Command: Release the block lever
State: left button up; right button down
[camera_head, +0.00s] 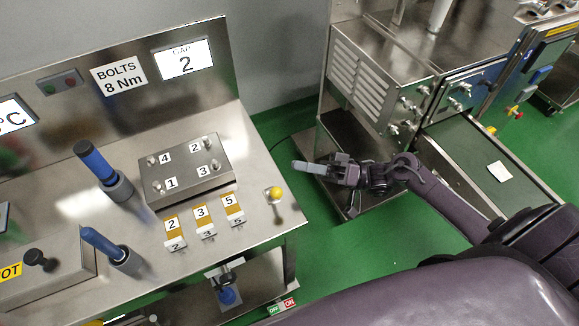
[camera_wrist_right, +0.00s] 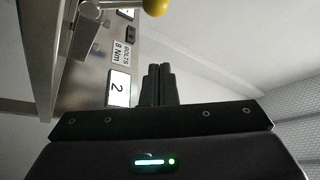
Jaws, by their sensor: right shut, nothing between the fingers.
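The lever with a yellow ball knob (camera_head: 275,194) stands at the right end of the steel bench, beside the metal block (camera_head: 188,170) with several numbered bolts. I take it to be the block lever. The knob also shows at the top edge of the right wrist view (camera_wrist_right: 156,6). My right gripper (camera_head: 298,165) is shut and empty, just past the bench's right edge, up and to the right of the knob in the head view and apart from it. Its closed fingers (camera_wrist_right: 157,75) show in the right wrist view. My left gripper is not in view.
Numbered gauge blocks (camera_head: 204,222) lie in front of the metal block. Blue-handled tools (camera_head: 97,163) stand upright to the left. A display reading 2 (camera_head: 184,60) is on the back panel. A steel machine (camera_head: 385,75) stands at right, with green floor (camera_head: 300,230) between.

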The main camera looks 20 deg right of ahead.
jog(key=b+v, duration=0.1)
jog(key=v, duration=0.4)
jog(key=shift+s, duration=0.15)
